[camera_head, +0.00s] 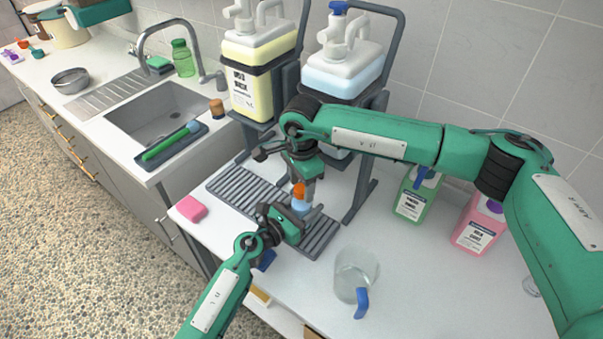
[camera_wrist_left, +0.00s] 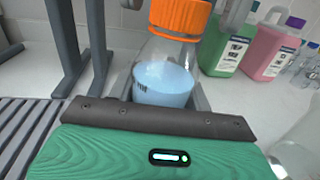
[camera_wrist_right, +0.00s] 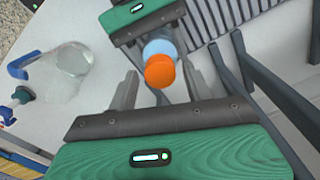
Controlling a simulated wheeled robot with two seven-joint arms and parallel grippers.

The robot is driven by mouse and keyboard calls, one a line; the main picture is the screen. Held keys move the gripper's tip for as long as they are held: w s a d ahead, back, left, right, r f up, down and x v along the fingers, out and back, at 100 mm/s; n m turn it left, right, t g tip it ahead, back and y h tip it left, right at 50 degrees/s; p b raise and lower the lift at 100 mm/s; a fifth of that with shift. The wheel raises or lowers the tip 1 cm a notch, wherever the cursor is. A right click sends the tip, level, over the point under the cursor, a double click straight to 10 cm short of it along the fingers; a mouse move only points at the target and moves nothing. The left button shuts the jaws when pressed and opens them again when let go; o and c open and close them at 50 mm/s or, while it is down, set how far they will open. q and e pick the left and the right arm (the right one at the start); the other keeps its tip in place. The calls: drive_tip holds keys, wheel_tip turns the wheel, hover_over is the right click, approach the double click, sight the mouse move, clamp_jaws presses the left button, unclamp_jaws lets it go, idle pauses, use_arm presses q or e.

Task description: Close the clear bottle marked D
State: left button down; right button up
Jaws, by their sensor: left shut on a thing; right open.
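A clear bottle (camera_head: 300,207) with pale blue liquid stands upright in my left gripper (camera_head: 297,212), which is shut around its body over the dark slatted rack. An orange cap (camera_head: 298,190) sits on the bottle's neck; in the left wrist view the cap (camera_wrist_left: 180,17) looks level, but how tight it is cannot be told. A small dark mark shows on the bottle (camera_wrist_left: 163,85), too small to read. My right gripper (camera_wrist_right: 160,85) is open and above the bottle, its fingers on either side of the orange cap (camera_wrist_right: 160,71) with gaps.
A clear jug (camera_head: 355,268) with a blue handle stands on the counter at the front. Green (camera_head: 415,197) and pink (camera_head: 478,222) bottles stand at the right. Two large dispensers on dark stands rise behind the slatted rack (camera_head: 240,187). A pink sponge (camera_head: 191,209) lies at the left.

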drive_tip(key=shift+f, duration=0.15)
drive_tip(key=shift+c, duration=0.2)
drive_tip(key=c, duration=1)
drive_tip(key=shift+o, duration=0.2)
drive_tip(key=shift+m, duration=1)
drive_tip(key=o, duration=1.1)
drive_tip(key=shift+o, duration=0.2)
wheel_tip(320, 180, up, 12)
